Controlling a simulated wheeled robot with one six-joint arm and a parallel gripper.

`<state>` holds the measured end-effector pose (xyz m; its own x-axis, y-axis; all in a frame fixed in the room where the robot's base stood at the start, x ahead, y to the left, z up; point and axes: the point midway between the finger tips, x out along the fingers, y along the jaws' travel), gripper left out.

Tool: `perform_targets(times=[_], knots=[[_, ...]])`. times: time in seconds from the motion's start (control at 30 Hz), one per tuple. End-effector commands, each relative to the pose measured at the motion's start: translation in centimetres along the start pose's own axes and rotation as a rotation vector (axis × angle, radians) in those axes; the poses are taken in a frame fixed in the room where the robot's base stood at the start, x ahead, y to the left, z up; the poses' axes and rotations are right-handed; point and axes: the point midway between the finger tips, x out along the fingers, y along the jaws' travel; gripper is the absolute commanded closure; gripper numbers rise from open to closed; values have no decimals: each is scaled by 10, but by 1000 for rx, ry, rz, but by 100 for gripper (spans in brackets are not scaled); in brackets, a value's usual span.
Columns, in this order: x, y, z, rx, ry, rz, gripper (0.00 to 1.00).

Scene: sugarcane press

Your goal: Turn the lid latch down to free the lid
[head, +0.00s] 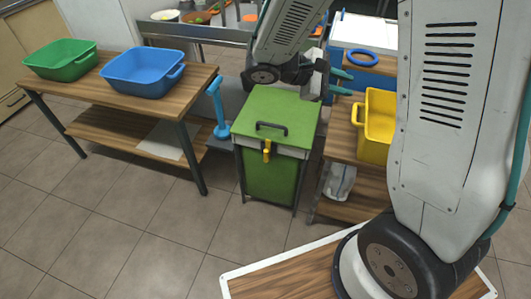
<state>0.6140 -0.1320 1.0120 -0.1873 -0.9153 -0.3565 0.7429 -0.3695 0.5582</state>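The press is a green box cabinet on dark legs, standing in the middle of the head view. Its flat green lid (280,106) is closed and has a black handle (271,128) near the front edge. A small yellow latch (266,151) sits at the front, below the handle, with its long side roughly vertical. It is too small to tell which way it is turned. My gripper (341,82) is beyond the lid's right rear corner, well away from the latch. Its two teal fingers point right and stand apart, with nothing seen between them.
A blue lever (218,108) stands left of the press. A wooden table at left holds a green tub (61,60) and a blue tub (143,73). A yellow crate (375,127) stands on a shelf unit at right.

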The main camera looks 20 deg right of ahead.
Motion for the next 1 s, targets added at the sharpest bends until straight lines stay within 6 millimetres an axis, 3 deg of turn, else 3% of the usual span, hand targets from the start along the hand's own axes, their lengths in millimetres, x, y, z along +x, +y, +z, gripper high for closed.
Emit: perform_targets(times=[0.03,0.17,0.37,0.57,0.7,0.83,1.0], knots=[[0,2,-24,-59,-29,77,75],[-5,10,-82,-178,-76,287,75],[-17,-6,-182,-360,-102,612,75],[-27,-59,-284,-536,-64,936,75],[-30,-113,-345,-645,-3,1138,75],[-28,-161,-383,-719,60,1278,75],[-24,-199,-407,-770,115,1373,75]])
